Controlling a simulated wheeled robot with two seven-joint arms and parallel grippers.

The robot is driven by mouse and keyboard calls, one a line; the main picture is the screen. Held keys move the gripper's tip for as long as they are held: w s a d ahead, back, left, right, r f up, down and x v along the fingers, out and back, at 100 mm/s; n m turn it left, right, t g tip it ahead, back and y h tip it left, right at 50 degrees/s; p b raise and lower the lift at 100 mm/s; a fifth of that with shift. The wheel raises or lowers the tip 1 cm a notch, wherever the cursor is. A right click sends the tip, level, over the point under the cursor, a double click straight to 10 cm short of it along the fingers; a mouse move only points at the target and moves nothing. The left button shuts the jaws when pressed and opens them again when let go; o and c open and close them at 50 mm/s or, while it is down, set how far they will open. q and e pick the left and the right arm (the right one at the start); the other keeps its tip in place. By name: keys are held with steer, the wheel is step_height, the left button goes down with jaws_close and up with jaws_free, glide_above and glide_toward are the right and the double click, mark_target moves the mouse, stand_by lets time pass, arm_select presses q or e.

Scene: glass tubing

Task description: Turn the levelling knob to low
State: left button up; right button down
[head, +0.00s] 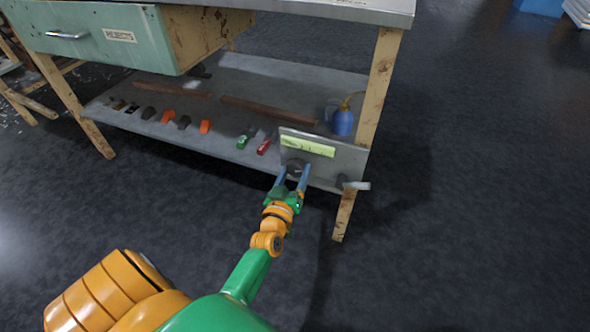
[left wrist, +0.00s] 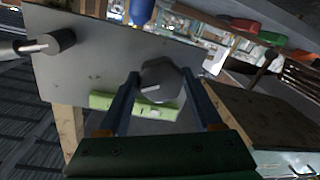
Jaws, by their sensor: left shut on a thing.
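A dark grey faceted knob (head: 296,164) sits on a grey metal panel (head: 348,161) at the front of the bench's lower shelf. My left gripper (head: 293,172) reaches it from the front, one blue finger on each side, and is shut on it. In the left wrist view the knob (left wrist: 162,80) lies between the two fingers (left wrist: 160,88). A short pale pointer mark on its face points left in that view. A yellow-green label (head: 307,146) is on the panel above the knob; its writing is too small to read. My right gripper is not in view.
A dark cylinder with a metal lever (head: 352,185) sticks out at the panel's right end. A bench leg (head: 380,75) stands beside the panel. The floor in front is clear.

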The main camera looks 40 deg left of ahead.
arm_select(q)
steer(key=shift+r+n+p, duration=0.15)
steer(key=shift+n+p, duration=0.15)
steer(key=shift+n, duration=1.1)
steer(key=shift+n+h+p, duration=0.3)
steer(key=shift+n+p, duration=0.05)
steer(key=shift+n, duration=0.45)
steer(key=n, duration=0.2)
steer(key=shift+n+g, duration=0.3)
steer(key=n, duration=0.2)
steer(key=shift+n, duration=0.3)
steer(key=shift+n+h, duration=0.3)
steer(key=shift+n, duration=0.4)
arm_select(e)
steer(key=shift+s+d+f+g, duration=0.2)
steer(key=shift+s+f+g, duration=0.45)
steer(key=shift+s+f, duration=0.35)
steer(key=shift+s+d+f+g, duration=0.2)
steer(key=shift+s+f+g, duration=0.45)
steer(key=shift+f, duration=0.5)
arm_select(q)
steer(key=o, duration=1.4)
steer(key=shift+c, duration=0.2)
